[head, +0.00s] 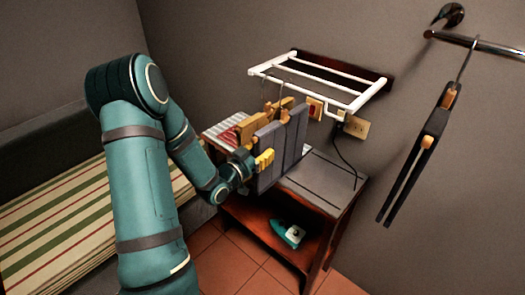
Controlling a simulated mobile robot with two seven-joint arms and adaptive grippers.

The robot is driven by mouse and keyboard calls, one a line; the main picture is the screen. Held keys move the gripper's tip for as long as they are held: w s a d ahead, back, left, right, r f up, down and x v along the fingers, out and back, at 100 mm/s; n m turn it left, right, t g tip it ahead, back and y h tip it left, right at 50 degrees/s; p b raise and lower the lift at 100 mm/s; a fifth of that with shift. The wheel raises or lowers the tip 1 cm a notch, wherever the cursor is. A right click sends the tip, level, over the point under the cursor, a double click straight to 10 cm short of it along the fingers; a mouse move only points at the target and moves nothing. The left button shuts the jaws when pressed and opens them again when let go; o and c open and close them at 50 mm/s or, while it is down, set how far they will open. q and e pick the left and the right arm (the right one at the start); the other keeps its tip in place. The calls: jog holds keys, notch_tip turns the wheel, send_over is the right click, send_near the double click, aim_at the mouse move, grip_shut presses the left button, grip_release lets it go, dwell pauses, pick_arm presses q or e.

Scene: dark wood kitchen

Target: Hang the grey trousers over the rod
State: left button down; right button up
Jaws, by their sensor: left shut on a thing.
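The grey trousers (292,140) look like stiff flat grey panels beside the wall, below a white rack. My left gripper (258,160) is shut on their left part, with a yellow finger pad showing against the grey. Wooden pieces and a thin hook show just behind and above them; I cannot tell whether these are joined to the trousers. The metal rod (485,47) sticks out from the wall at the upper right, well apart from the trousers. My right gripper is not in view.
A dark hanger-like piece (418,155) hangs from the rod by a hook. The white rack (345,91) juts out above the trousers. A dark side table (318,188) stands below, with a teal iron (289,234) on its shelf. A striped bed (60,225) is at left.

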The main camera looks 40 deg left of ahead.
pick_arm(q)
jog(key=c, duration=0.8)
grip_release()
jog(key=shift+o, duration=0.2)
jog(key=shift+s+a+f, duration=0.1)
jog(key=shift+s, duration=0.45)
jog(key=s, duration=1.1)
jog(key=shift+a, duration=0.35)
